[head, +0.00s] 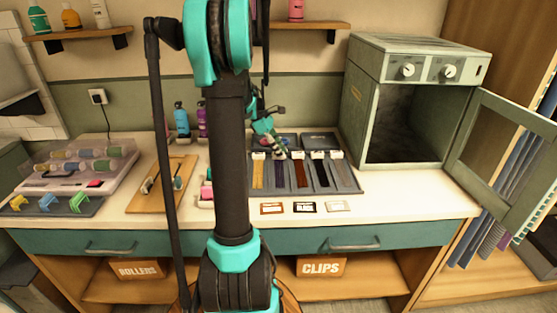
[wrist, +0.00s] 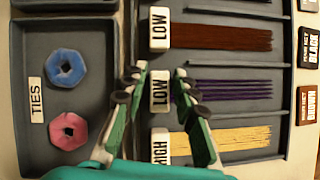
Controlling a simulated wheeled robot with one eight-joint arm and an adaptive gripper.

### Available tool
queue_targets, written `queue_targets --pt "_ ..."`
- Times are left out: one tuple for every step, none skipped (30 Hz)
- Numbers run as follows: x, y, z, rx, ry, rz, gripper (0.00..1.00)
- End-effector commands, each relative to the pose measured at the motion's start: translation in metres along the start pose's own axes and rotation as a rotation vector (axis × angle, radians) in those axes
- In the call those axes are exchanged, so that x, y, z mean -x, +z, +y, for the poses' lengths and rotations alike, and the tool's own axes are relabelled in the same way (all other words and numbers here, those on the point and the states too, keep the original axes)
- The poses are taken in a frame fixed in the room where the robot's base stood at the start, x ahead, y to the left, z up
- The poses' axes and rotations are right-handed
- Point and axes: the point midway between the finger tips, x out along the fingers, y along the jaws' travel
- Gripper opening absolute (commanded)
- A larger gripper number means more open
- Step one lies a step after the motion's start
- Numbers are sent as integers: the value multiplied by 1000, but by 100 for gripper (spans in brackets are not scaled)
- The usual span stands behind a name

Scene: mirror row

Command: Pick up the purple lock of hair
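The purple lock of hair (wrist: 235,88) lies in its own slot of a grey tray, with a white tag (wrist: 159,91) marked LOW at its left end. In the head view, the purple lock (head: 280,176) is second from the left. My gripper (wrist: 161,71) is open and empty, its fingers spread on either side of that tag in the wrist view. I cannot tell its height above the tag. In the head view, my gripper (head: 280,150) is small and partly merges with the tag area.
In the wrist view, a red-brown lock (wrist: 220,38) lies above and a yellow lock (wrist: 230,139) below, with thin dividers between. A ties tray (wrist: 62,115) holds a blue and a pink tie. An open grey cabinet (head: 365,70) stands right of the tray.

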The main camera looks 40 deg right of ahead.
Motion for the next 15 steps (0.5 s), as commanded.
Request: queue_targets --pt "-1 0 0 0 0 0 28" --pt "-2 0 0 0 0 0 28" --pt "-2 0 0 0 0 0 28" --pt "-2 0 0 0 0 0 28" --pt "-2 0 0 0 0 0 28" --pt "-1 0 0 0 0 0 28" --pt "-1 0 0 0 0 0 27" --pt "-1 0 0 0 0 0 23" --pt "-1 0 0 0 0 0 18" --pt "-1 0 0 0 0 0 15" --pt "-1 0 0 0 0 0 11" --pt "-1 0 0 0 0 0 6" --pt "-1 0 0 0 0 0 2" --pt "-1 0 0 0 0 0 0" --pt "-1 0 0 0 0 0 0"
